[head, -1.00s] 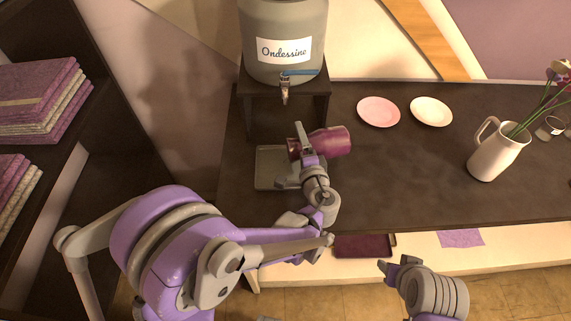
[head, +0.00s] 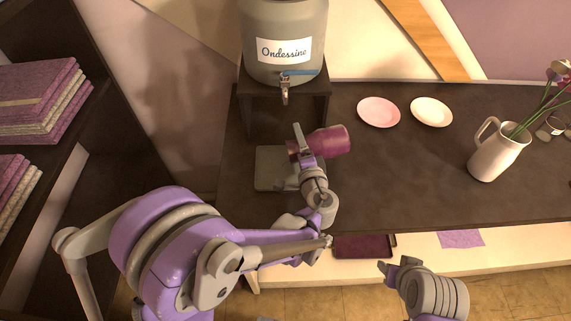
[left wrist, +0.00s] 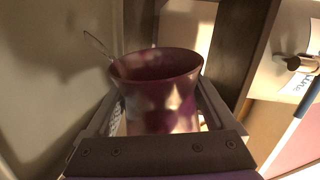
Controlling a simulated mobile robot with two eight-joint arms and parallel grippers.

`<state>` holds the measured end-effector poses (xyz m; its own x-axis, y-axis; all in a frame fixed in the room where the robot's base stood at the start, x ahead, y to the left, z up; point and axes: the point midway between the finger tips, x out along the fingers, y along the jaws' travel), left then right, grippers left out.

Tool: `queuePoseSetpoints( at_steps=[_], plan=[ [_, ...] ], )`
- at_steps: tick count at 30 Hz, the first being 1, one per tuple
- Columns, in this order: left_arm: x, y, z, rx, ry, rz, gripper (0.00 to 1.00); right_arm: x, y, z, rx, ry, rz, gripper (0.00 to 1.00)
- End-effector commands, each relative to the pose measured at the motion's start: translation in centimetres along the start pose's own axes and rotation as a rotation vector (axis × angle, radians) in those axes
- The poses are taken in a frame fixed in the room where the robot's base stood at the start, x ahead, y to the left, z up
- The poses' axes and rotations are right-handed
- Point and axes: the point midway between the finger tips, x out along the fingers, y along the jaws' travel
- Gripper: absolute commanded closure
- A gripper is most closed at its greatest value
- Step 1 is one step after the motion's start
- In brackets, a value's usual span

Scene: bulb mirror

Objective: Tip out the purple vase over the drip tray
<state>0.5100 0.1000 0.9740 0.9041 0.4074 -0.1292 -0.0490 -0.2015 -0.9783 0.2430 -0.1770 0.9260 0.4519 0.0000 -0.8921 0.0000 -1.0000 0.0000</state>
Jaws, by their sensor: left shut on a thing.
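The purple vase (head: 332,141) is tipped onto its side in the air, its long axis nearly level. Its left end is close to the right part of the grey drip tray (head: 268,172). My left gripper (head: 304,152) is shut on the vase near that end. In the left wrist view the vase (left wrist: 160,100) shows its flared rim between the two fingers (left wrist: 158,118); the inside is dark and I cannot tell what it holds. My right gripper (head: 398,268) is low in front of the counter, away from the vase; its finger gap is unclear.
The dispenser (head: 284,25) with its tap stands on a dark stand (head: 250,112) behind the tray. A pink plate (head: 378,112), a white plate (head: 431,111) and a white jug (head: 497,155) with flowers stand to the right. The counter's middle (head: 410,180) is clear.

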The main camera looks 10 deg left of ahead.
Motion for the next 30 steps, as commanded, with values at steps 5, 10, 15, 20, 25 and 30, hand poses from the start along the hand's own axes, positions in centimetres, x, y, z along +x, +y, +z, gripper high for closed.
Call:
queuePoseSetpoints(
  at_steps=[5,10,15,20,25,30],
  plan=[
    [-0.01,-0.13,0.07,-0.02,0.003,-0.001,1.0,-0.07,0.0,-0.06,0.0,0.0,0.0,0.5],
    [-0.02,-0.21,0.14,-0.04,0.005,-0.001,1.0,-0.12,0.0,-0.12,0.0,0.001,0.0,0.5],
    [-0.03,-0.28,0.21,-0.061,0.008,-0.001,1.0,-0.17,0.0,-0.17,0.0,0.001,0.0,0.5],
    [-0.03,-0.35,0.27,-0.079,0.01,-0.001,1.0,-0.22,0.0,-0.21,0.0,0.002,0.0,0.5],
    [-0.04,-0.43,0.34,-0.099,0.013,-0.001,1.0,-0.28,0.0,-0.27,0.0,0.002,0.0,0.5],
    [-0.05,-0.5,0.4,-0.12,0.016,0.0,1.0,-0.33,0.0,-0.32,0.0,0.003,0.0,0.5]
  ],
)
